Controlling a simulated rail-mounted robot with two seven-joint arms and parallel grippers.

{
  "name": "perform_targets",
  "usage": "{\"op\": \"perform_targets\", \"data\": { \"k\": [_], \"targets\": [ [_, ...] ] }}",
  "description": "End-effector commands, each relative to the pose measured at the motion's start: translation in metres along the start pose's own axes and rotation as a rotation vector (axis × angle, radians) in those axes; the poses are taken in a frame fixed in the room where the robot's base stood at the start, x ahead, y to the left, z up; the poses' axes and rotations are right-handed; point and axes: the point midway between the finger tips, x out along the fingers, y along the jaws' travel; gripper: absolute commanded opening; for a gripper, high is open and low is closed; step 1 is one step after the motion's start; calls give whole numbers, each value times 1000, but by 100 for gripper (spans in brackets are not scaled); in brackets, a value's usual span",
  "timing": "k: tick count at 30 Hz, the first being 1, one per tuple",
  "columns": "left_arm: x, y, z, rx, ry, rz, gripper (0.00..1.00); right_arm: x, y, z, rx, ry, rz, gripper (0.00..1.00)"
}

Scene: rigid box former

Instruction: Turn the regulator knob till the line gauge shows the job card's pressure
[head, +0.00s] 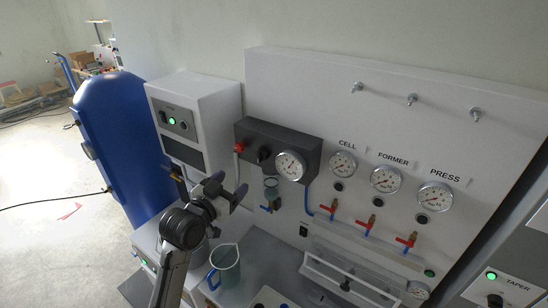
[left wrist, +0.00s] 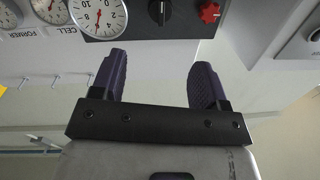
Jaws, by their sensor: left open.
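The dark regulator block (head: 250,138) is on the white panel. Its black regulator knob (head: 263,155) sits between a red knob (head: 240,147) and the white line gauge (head: 290,165). In the left wrist view the black knob (left wrist: 160,11) is at the top edge, with a pale mark on its face; the gauge (left wrist: 98,12) is partly cut off and I cannot read it surely. My left gripper (head: 228,188) is open and empty, below and in front of the block, apart from the knob. Its two fingers (left wrist: 160,65) point toward the block. I cannot make out a job card. My right gripper is out of view.
CELL (head: 343,164), FORMER (head: 386,180) and PRESS (head: 434,196) gauges stand to the right, above red-handled valves (head: 366,225). A filter bowl (head: 271,188) hangs under the block. A clear jug (head: 225,266) stands below my gripper. A blue tank (head: 122,140) is at left.

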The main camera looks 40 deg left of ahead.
Motion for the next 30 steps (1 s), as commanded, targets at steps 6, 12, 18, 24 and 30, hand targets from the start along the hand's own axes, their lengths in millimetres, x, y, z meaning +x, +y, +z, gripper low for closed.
{"op": "perform_targets", "data": {
  "k": [6, 12, 18, 24, 30],
  "targets": [
    [18, -1, -4, 31, 13, -4, 68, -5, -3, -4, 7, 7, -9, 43],
    [54, 0, -5, 29, 12, -2, 68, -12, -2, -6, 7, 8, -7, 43],
    [91, 0, -5, 29, 12, -3, 68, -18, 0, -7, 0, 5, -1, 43],
    [118, 0, -5, 31, 12, -3, 68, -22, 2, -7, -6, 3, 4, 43],
    [133, 0, -4, 31, 12, -3, 68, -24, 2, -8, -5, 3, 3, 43]
  ]
}}
